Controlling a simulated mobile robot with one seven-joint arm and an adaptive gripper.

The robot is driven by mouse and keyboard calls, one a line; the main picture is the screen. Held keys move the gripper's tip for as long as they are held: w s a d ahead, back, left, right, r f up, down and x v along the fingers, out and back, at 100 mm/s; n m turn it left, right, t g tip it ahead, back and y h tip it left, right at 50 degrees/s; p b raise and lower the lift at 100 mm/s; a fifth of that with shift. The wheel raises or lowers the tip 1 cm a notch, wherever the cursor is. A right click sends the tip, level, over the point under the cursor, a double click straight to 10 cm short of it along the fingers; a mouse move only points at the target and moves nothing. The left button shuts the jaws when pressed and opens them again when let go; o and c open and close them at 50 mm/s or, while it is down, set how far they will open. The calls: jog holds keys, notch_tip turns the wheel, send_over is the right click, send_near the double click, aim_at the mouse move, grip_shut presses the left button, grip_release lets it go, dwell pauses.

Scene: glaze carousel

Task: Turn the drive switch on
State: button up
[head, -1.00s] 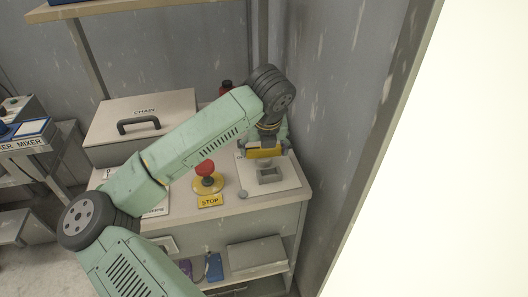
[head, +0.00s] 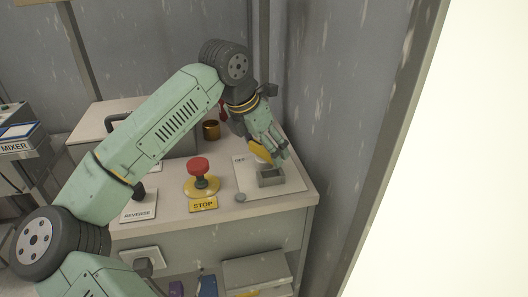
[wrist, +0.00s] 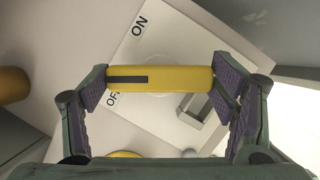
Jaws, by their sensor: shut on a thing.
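The drive switch shows as a yellow bar-shaped handle (wrist: 185,78) with a dark stripe on its left half. It stands over a white plate (wrist: 127,70) marked ON and OFF. The stripe points left, between the two labels and nearer OFF. My gripper (wrist: 160,82) is shut on the handle, one finger pad at each end. In the head view, my gripper (head: 267,146) is over the plate at the bench's right end, and the yellow handle (head: 258,147) shows partly behind the fingers. The handle's base is mostly hidden.
A grey open box-shaped bracket (head: 271,178) stands on the plate close to my fingers. A red STOP button (head: 198,165) on a yellow base and a REVERSE plate (head: 137,212) are to the left. A brown cup (head: 211,130) is behind. The wall is close on the right.

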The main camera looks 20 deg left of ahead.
jog(key=m+h, duration=0.1)
jog(key=m, duration=0.2)
jog(key=m+g, duration=0.1)
jog(key=m, duration=0.2)
jog(key=shift+g+h, duration=0.3)
jog(key=shift+h, duration=0.1)
dwell(0.3)
jog(key=o, duration=1.2)
jog(key=shift+c, duration=0.2)
jog(key=shift+a, duration=0.1)
jog(key=v, duration=1.2)
